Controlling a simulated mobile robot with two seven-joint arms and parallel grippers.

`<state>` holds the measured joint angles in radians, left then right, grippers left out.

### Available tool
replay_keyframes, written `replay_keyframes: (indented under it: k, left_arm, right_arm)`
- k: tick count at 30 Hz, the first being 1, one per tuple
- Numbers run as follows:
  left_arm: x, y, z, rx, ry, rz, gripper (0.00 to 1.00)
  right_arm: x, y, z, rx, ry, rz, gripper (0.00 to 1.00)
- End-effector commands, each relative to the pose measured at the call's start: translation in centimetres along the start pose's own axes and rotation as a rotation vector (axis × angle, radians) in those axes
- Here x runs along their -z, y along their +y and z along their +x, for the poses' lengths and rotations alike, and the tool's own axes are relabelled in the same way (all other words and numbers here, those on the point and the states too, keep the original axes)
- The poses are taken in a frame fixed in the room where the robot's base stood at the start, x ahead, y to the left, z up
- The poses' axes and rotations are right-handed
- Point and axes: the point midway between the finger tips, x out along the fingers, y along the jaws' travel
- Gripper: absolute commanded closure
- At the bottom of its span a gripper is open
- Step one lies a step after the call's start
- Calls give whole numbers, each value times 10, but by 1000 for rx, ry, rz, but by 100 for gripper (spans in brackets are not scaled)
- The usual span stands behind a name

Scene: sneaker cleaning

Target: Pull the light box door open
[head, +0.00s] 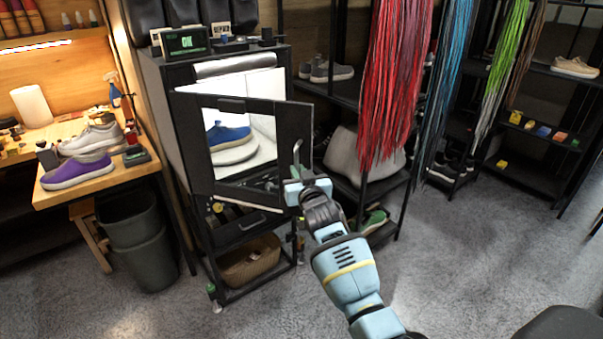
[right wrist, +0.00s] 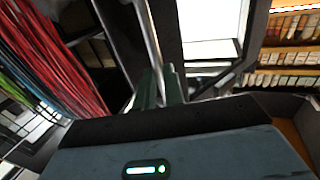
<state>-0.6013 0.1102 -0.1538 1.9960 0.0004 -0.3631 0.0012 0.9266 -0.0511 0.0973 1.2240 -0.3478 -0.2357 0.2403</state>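The light box door (head: 262,191) is a dark frame with a clear window. It stands ajar: white interior (head: 262,86) shows above its top edge, and its right edge juts out past the cabinet. A silver bar handle (head: 297,153) is near the door's right edge; it also shows in the right wrist view (right wrist: 150,35). My right gripper (head: 298,178) is at the handle's lower part. In the right wrist view, its dark green fingers (right wrist: 160,86) are close together around the bar. A blue sneaker (head: 228,137) shows through the window. My left gripper is out of view.
Red laces (head: 395,80) hang from a black rack right of the light box. A workbench (head: 60,190) with a purple shoe (head: 77,171) and a dark bin (head: 140,240) stand at left. Grey floor (head: 470,260) is clear in front and at right.

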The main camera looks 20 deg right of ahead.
Motion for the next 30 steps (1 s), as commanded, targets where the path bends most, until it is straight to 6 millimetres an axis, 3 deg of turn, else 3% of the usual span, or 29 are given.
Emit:
replay_keyframes:
  k: [1, 5, 22, 30]
  left_arm:
    - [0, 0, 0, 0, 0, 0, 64]
    - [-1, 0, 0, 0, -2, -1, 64]
    - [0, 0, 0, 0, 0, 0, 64]
    - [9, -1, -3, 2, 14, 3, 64]
  right_arm:
    - [7, -18, 0, 26, 14, 7, 84]
    - [7, -17, 0, 25, 13, 6, 68]
    - [2, -12, -2, 18, 4, 2, 68]
    - [4, -12, -27, 19, 6, 3, 68]
